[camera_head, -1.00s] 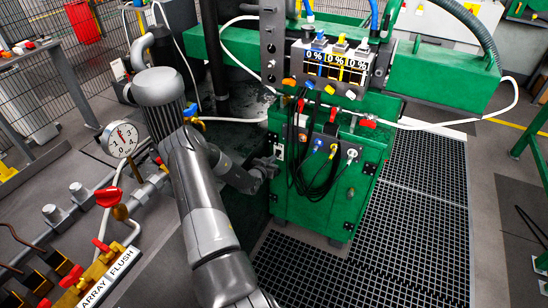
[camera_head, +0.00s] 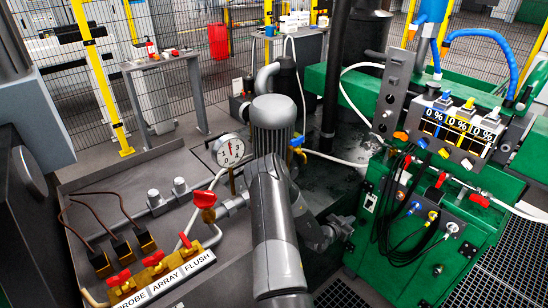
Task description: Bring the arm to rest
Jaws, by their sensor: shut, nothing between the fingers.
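My grey arm (camera_head: 275,230) rises from the bottom middle of the head view and bends down to the right. My gripper (camera_head: 343,226) is small and dark at the arm's far end, beside the left side of the green cabinet (camera_head: 420,265). It is shut and holds nothing that I can see. Its fingertips are small in the picture, and I cannot tell whether they touch the cabinet.
A pressure gauge (camera_head: 230,150) and a ribbed grey motor (camera_head: 272,118) stand close to my arm. Red-handled valves (camera_head: 157,262) sit at the lower left. Black cables (camera_head: 405,215) hang on the cabinet's front. A grey table (camera_head: 165,65) stands farther back.

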